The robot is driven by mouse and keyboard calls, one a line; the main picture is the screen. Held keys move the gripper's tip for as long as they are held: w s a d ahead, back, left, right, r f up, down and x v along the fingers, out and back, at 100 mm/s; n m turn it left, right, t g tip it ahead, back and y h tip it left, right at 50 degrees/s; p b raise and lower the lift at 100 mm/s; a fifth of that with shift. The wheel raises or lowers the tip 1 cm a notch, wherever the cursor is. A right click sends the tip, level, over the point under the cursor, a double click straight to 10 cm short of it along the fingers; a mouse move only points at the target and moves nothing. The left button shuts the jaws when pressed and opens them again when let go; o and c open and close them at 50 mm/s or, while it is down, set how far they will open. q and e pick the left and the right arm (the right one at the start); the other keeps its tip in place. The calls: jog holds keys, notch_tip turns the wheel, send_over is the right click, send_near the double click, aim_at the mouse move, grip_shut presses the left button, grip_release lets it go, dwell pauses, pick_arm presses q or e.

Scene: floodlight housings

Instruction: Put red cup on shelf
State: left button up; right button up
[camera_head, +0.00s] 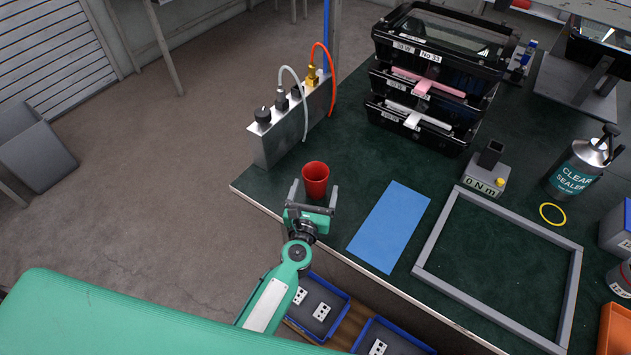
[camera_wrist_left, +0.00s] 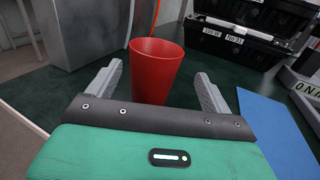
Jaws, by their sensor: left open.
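The red cup (camera_head: 315,178) stands upright on the dark green worktable (camera_head: 350,150), near its left corner. My left gripper (camera_head: 315,192) is open at the near side of the cup, its fingers pointing toward it. In the left wrist view the red cup (camera_wrist_left: 155,72) rises between the two grey fingers of my left gripper (camera_wrist_left: 158,92), with a gap on both sides. The cup's lower part is hidden behind the gripper. I cannot make out which thing is the shelf. My right gripper is not in view.
A metal box with hoses (camera_head: 295,120) stands behind the cup. A blue sheet (camera_head: 389,227) and a grey frame (camera_head: 430,238) lie to the right. Stacked black cases (camera_head: 430,75) stand at the back. Blue-rimmed trays (camera_head: 318,305) sit below the table's front edge.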

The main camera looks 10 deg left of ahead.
aim_at(313, 186)
pick_arm(q)
jog(key=w, duration=0.2)
jog(key=w+p, duration=0.1)
jog(key=w, duration=0.1)
jog(key=shift+a, duration=0.35)
jog(key=shift+w+f, duration=0.1)
jog(key=shift+w, duration=0.5)
jog(key=shift+c, duration=0.2)
jog(key=c, duration=1.1)
notch_tip(313, 186, up, 20)
jog(key=p, duration=1.8)
